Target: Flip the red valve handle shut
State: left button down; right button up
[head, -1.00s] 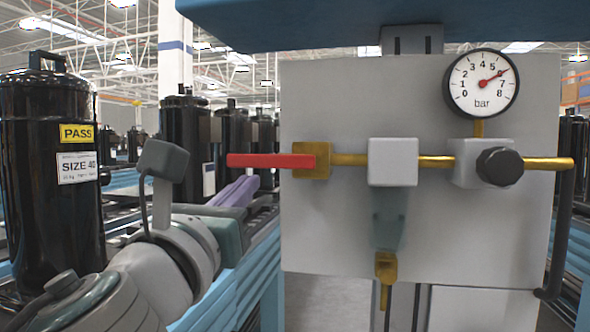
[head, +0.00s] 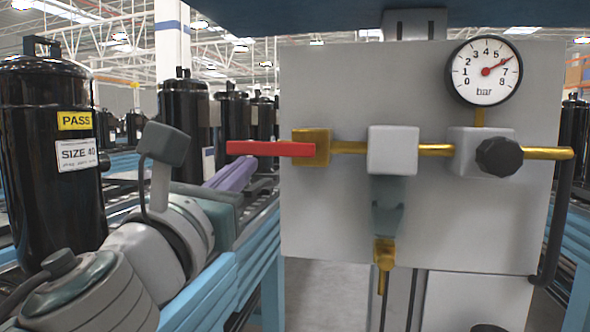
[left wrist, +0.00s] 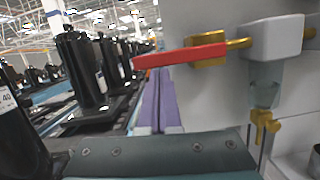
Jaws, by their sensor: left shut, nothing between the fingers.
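The red valve handle (head: 270,148) sticks out level to the left of its brass valve body (head: 311,147), in line with the brass pipe (head: 434,150). In the left wrist view the handle (left wrist: 180,55) is in the upper middle. My left gripper (head: 246,166) has purple fingers, closed together and empty. The left wrist view shows the fingers (left wrist: 160,78) pointing ahead, below the handle. My right gripper is not in view.
The grey panel (head: 340,220) carries a pressure gauge (head: 484,71), a black knob (head: 499,157) and a lower brass fitting (head: 384,254). Black compressor tanks (head: 50,150) stand on the left by blue rails (head: 215,288). A blue beam (head: 300,22) crosses above.

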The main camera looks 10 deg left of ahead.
pick_arm(q)
jog(key=shift+r, duration=0.2)
jog(key=shift+a+r+m+h+p, duration=0.1)
jog(key=shift+r+m+h+p, duration=0.35)
jog(key=shift+m+p, duration=0.4)
jog(key=d+r+m+g+h+p, duration=0.3)
jog(key=d+r+m+p, duration=0.2)
jog(key=m+p, duration=1.1)
jog(key=shift+r+m+p, duration=0.35)
jog(key=shift+r+p, duration=1.4)
jog(key=shift+p, duration=1.25)
jog(key=shift+s, duration=0.1)
